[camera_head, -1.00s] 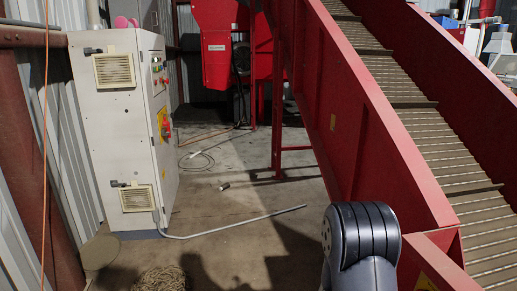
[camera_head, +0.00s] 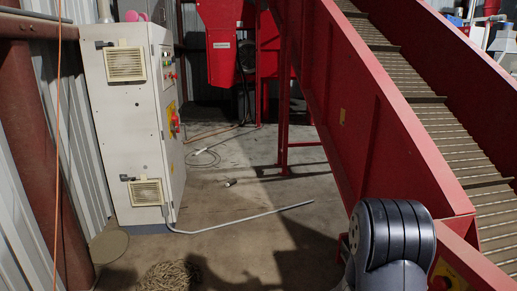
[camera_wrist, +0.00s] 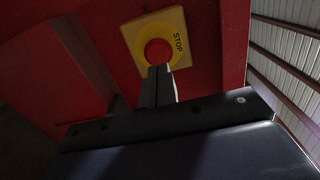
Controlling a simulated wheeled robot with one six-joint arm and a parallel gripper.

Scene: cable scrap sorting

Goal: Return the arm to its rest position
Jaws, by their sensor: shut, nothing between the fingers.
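My arm (camera_head: 392,240) shows at the bottom right of the head view as a dark grey rounded joint, in front of the red conveyor frame. My gripper (camera_wrist: 157,70) shows only in the wrist view. Its two dark fingers are shut with nothing between them. They point at a red round STOP button (camera_wrist: 158,51) on a yellow plate, and the tips overlap its lower edge in the picture. I cannot tell whether they touch it. The button is also partly seen at the bottom right of the head view (camera_head: 440,284).
The red conveyor (camera_head: 385,140) rises close beside my arm. A pale control cabinet (camera_head: 140,150) stands at the left. A grey conduit (camera_head: 245,221) and coiled rope (camera_head: 170,275) lie on the floor. Open floor (camera_head: 240,200) lies between cabinet and conveyor.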

